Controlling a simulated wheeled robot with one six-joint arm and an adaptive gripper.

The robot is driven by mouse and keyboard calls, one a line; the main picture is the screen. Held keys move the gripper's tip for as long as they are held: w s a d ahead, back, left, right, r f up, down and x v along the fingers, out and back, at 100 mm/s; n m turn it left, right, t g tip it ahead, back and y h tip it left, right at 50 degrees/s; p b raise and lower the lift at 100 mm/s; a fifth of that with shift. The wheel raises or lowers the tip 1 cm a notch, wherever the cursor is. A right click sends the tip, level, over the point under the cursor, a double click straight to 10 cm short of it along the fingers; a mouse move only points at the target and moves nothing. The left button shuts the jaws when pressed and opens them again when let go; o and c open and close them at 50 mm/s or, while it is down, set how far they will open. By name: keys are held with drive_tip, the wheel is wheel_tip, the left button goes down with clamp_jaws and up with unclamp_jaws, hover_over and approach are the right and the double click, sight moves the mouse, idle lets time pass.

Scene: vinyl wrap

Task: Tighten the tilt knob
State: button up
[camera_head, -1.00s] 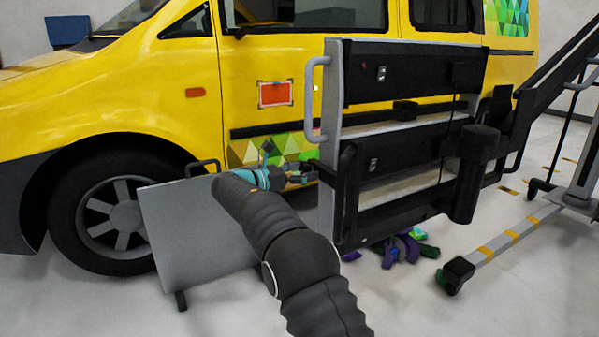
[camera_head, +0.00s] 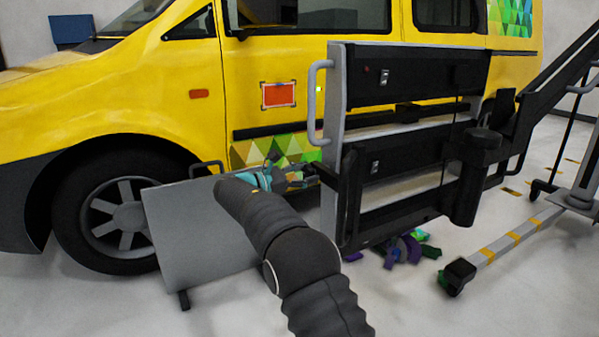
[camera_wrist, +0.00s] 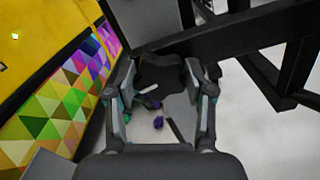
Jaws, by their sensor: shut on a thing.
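The tilt knob (camera_wrist: 160,72) is a dark, lobed shape between my fingers at the top middle of the wrist view. My gripper (camera_wrist: 160,88) has one finger on each side of it and is shut on it. In the head view my gripper (camera_head: 298,178) is at the left side of the grey and black panel frame (camera_head: 333,130), beside a black bracket (camera_head: 350,190). The knob is too small and covered to make out there.
A yellow van (camera_head: 130,95) with coloured triangle graphics stands close behind. A grey board (camera_head: 200,235) leans left of my arm. Purple and green scraps (camera_head: 405,248) lie on the floor under the frame. A wheeled stand (camera_head: 500,245) is at the right.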

drive_tip(key=m, duration=0.5)
drive_tip(key=shift+d+f+m+b, duration=0.15)
drive_tip(key=shift+d+m+b, duration=0.15)
drive_tip(key=shift+d+m, duration=0.1)
drive_tip(key=m+b, duration=0.2)
drive_tip(key=m, duration=0.3)
drive_tip(key=shift+f, duration=0.15)
drive_tip(key=m+b, duration=0.2)
drive_tip(key=m, duration=0.2)
drive_tip(key=shift+m, duration=0.4)
drive_tip(key=m, duration=0.4)
drive_tip(key=shift+m, duration=0.4)
drive_tip(key=shift+a+r, duration=0.1)
drive_tip(key=shift+r, duration=0.1)
drive_tip(key=o, duration=1.2)
drive_tip(key=shift+w, duration=0.1)
drive_tip(key=shift+c, duration=0.2)
drive_tip(key=shift+a, duration=0.1)
